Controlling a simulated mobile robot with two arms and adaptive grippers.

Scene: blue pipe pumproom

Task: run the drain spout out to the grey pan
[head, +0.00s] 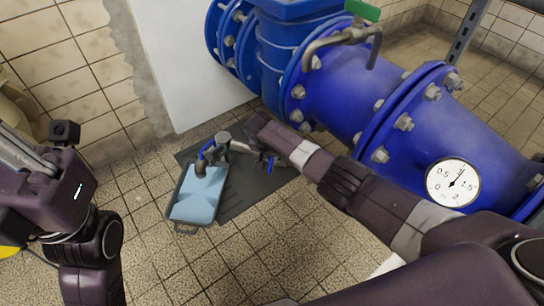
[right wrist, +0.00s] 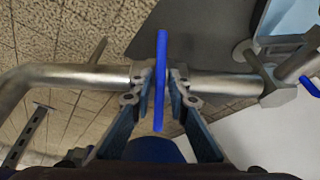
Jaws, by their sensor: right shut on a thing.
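The grey pan (head: 179,222), light blue inside, lies on the floor; its corner shows at the upper right of the right wrist view (right wrist: 254,25). The drain spout (head: 202,168) is a bent metal pipe whose end shows over the pan's far part. A blue handle (head: 207,148) sits by it. My right gripper (head: 268,160) is shut on a blue lever (right wrist: 161,60) on the metal pipe (right wrist: 85,76), right of the pan. In the head view the arm partly hides this grip. My left arm is at the left; its fingers are not clear.
A large blue flanged pipe (head: 330,90) with a gauge (head: 452,182) fills the upper right. A dark mat (head: 240,195) lies under and beside the pan. Tiled walls stand behind. The tiled floor in front of the pan is clear.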

